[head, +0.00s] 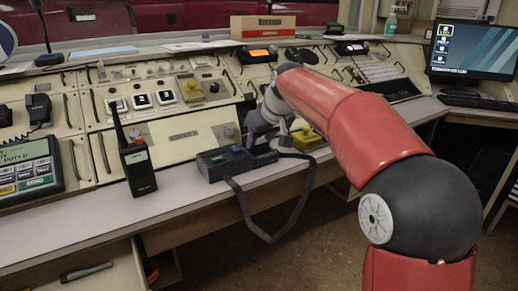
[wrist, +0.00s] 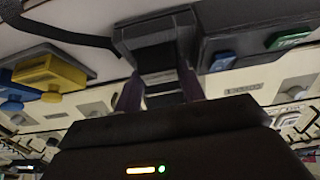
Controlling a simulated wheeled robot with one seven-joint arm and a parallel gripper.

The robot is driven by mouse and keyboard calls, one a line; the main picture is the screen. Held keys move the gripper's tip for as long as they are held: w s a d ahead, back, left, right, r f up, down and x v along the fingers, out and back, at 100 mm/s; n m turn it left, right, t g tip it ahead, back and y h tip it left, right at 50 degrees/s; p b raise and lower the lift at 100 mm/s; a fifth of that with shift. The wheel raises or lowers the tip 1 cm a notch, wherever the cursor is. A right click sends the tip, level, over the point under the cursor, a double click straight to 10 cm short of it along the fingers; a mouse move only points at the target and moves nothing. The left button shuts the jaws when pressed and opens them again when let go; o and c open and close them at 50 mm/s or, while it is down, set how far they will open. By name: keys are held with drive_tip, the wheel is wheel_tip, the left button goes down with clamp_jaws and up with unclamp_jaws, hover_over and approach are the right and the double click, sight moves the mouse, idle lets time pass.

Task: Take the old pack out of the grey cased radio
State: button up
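The grey cased radio (head: 222,163) lies on the desk's front ledge with a black strap looping off the edge. In the wrist view its dark grey case (wrist: 255,32) fills the upper right, with blue and green parts on it. A dark block, seemingly the old pack (wrist: 160,82), shows at the near end of the case, between my fingers. My gripper (wrist: 158,92) has one finger on each side of this block. I cannot tell whether the fingers press on it. In the head view my gripper (head: 259,140) is at the radio's right end, partly hidden by my arm.
A black handheld radio (head: 138,162) stands upright to the left. A yellow block (head: 307,138) sits to the right, near my wrist. The sloped console panel (head: 205,138) rises close behind. The strap (head: 240,205) hangs in front of the ledge.

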drive_tip(key=c, duration=0.5)
drive_tip(key=shift+o, duration=0.2)
